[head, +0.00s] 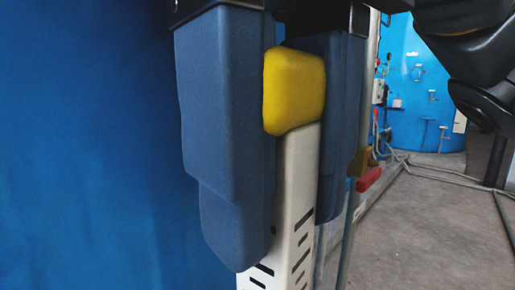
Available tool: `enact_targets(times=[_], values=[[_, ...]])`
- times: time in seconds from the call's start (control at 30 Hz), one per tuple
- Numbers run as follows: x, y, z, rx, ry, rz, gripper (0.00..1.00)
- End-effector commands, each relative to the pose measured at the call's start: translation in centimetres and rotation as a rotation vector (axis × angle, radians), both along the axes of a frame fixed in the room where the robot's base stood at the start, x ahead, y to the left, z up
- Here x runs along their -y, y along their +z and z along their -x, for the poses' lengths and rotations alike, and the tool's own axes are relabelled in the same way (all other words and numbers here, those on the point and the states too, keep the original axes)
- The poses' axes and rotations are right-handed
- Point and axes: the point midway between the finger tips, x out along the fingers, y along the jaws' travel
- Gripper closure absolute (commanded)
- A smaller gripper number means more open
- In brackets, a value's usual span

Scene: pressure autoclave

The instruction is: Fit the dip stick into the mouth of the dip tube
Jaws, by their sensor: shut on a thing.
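My gripper (284,240) points down in the near middle of the head view, its two blue-grey fingers shut on the dip stick. The dip stick has a yellow block-like top (295,90) between the fingers and a white square shaft (297,190) with black marks on its faces. The shaft hangs roughly upright, and its lower end is cut off by the bottom edge of the picture. I cannot make out the mouth of the dip tube in this view.
A large blue surface (90,150) fills the left side. A thin grey upright pipe (348,240) and a red part (369,179) stand behind the gripper. A blue vessel (425,110) with fittings is farther back. Grey hoses (440,176) lie on the floor (430,245) at right.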

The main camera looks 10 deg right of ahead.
Motion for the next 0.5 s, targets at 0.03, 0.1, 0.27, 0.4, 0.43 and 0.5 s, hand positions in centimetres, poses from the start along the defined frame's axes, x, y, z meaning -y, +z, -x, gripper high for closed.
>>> enact_targets(times=[0.03, 0.1, 0.27, 0.4, 0.43, 0.5], values=[[0.0, -0.2, 0.0, 0.0, 0.0, 0.0, 1.0], [0.0, -0.4, 0.0, 0.0, 0.0, 0.0, 1.0], [0.0, -0.7, 0.0, 0.0, 0.0, 0.0, 1.0], [0.0, -1.1, 0.0, 0.0, 0.0, 0.0, 1.0], [0.0, -1.1, 0.0, 0.0, 0.0, 0.0, 1.0], [0.0, -1.3, 0.0, 0.0, 0.0, 0.0, 1.0]])
